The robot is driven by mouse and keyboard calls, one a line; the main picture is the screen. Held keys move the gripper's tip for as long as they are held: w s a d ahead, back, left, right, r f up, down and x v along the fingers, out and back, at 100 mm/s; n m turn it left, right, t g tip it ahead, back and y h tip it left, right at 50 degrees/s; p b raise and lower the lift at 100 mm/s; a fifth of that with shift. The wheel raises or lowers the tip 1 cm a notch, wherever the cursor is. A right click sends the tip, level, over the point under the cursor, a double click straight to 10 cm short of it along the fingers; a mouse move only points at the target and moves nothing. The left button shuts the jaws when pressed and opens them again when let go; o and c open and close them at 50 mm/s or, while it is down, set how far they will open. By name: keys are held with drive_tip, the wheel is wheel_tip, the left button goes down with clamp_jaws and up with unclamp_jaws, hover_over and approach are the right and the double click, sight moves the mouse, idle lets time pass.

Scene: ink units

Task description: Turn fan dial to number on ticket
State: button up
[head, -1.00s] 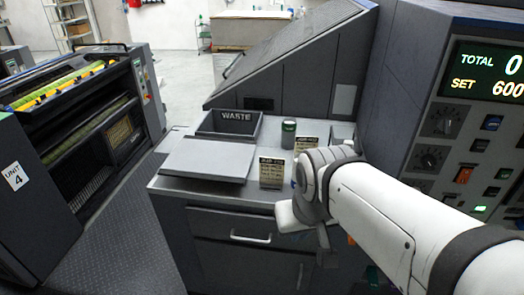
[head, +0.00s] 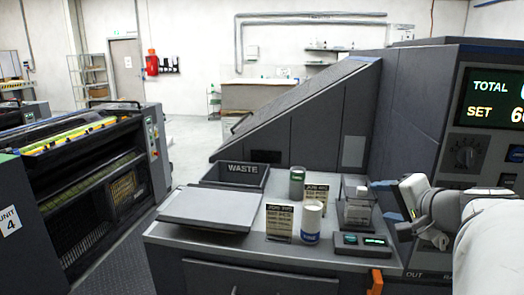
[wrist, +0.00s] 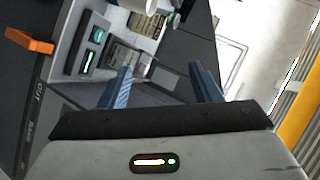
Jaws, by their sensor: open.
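Two printed job tickets stand on the grey counter, a near one (head: 279,221) and a far one (head: 316,193); their small print is too small to read. The console at right carries a dark round dial (head: 466,157) below the TOTAL/SET display. My arm covers the panel area under it, and I cannot tell which dial is the fan dial. My gripper (head: 388,200) is at the right of the counter, left of the console, open and empty. In the wrist view its two blue-grey fingers (wrist: 160,70) are apart, with no dial between them.
A WASTE bin (head: 236,176) is at the back left. An orange clip (head: 376,281) is on the front edge.

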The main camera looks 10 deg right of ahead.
drive_tip(key=s+d+r+m+t+h+b, duration=0.1)
drive_tip(key=d+r+m+h, duration=0.1)
drive_tip(key=d, duration=0.3)
drive_tip(key=s+d+r+m+t+h, duration=0.1)
drive_tip(key=s+d+r+t+h, duration=0.1)
drive_tip(key=d, duration=0.3)
drive_tip(key=m+t+h, duration=0.1)
drive_tip(key=m+h, duration=0.2)
drive_tip(key=h, duration=0.1)
approach(470, 159)
drive_tip(key=w, duration=0.1)
drive_tip(key=x, duration=0.8)
drive_tip(key=shift+d+p, duration=0.25)
drive_tip(key=shift+p, duration=0.1)
drive_tip(key=shift+c, duration=0.4)
drive_tip(key=c, duration=0.9)
